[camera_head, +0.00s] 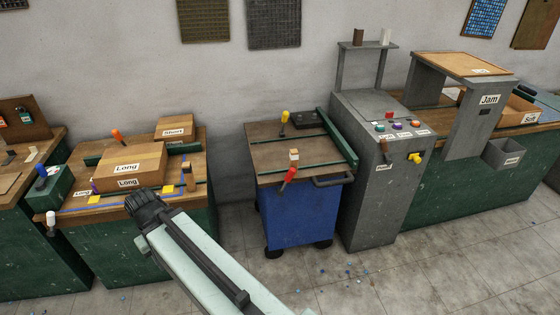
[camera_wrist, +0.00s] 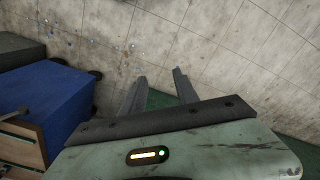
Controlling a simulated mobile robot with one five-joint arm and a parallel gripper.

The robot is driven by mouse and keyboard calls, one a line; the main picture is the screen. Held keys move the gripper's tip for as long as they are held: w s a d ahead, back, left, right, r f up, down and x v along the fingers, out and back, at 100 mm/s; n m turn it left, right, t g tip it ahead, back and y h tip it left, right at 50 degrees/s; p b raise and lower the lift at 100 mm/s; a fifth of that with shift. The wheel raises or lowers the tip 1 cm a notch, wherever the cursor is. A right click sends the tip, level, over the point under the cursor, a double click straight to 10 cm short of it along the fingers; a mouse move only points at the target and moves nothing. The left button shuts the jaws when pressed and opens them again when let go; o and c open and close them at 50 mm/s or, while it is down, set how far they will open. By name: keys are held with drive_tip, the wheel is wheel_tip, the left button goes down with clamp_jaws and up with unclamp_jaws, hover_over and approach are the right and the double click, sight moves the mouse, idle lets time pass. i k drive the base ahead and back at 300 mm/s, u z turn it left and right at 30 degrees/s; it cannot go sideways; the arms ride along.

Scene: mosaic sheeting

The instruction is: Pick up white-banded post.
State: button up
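My gripper (camera_head: 143,200) is in front of the left bench, well left of the trolley and apart from the post. In the wrist view my gripper (camera_wrist: 158,73) has its two fingers spread with nothing between them. The post cannot be made out in the wrist view.
The blue trolley (camera_head: 300,217) stands between the left bench (camera_head: 120,245) and a grey machine cabinet (camera_head: 372,205). A yellow-handled clamp (camera_head: 284,120) and a green rail (camera_head: 338,138) are on the trolley. Its side also shows in the wrist view (camera_wrist: 50,100). The floor in front is clear apart from small chips.

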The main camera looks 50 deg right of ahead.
sight(294, 153)
drive_tip(key=z, duration=0.05)
drive_tip(key=i, duration=1.3)
drive_tip(key=z, duration=0.05)
